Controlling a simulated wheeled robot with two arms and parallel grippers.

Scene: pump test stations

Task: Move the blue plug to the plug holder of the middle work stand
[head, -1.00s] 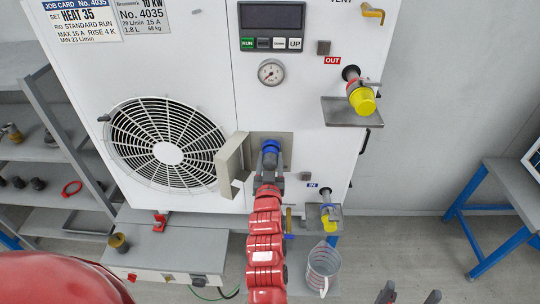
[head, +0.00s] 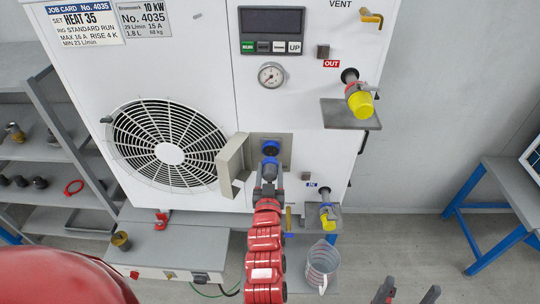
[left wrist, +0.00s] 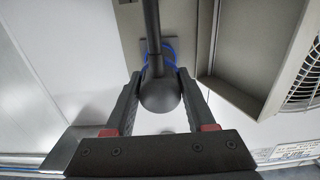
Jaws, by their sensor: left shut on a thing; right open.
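My left gripper (head: 270,180) is shut on the blue plug (head: 270,163), just in front of the machine's blue-ringed socket (head: 270,148). The socket face now shows above the plug, so the plug looks apart from it. In the left wrist view the jaws (left wrist: 160,92) hold a dark rounded plug body (left wrist: 160,92) with a dark cable, and blue shows behind it. My right gripper (head: 408,293) is open and empty at the bottom edge, with only its fingertips in view. I cannot make out the middle work stand's plug holder.
An open beige cover (head: 232,165) stands out left of the socket. Yellow-capped fittings (head: 360,102) (head: 327,217) project on the right. A clear jug (head: 322,266) stands below. A blue-legged table (head: 505,185) is at right, with free floor before it.

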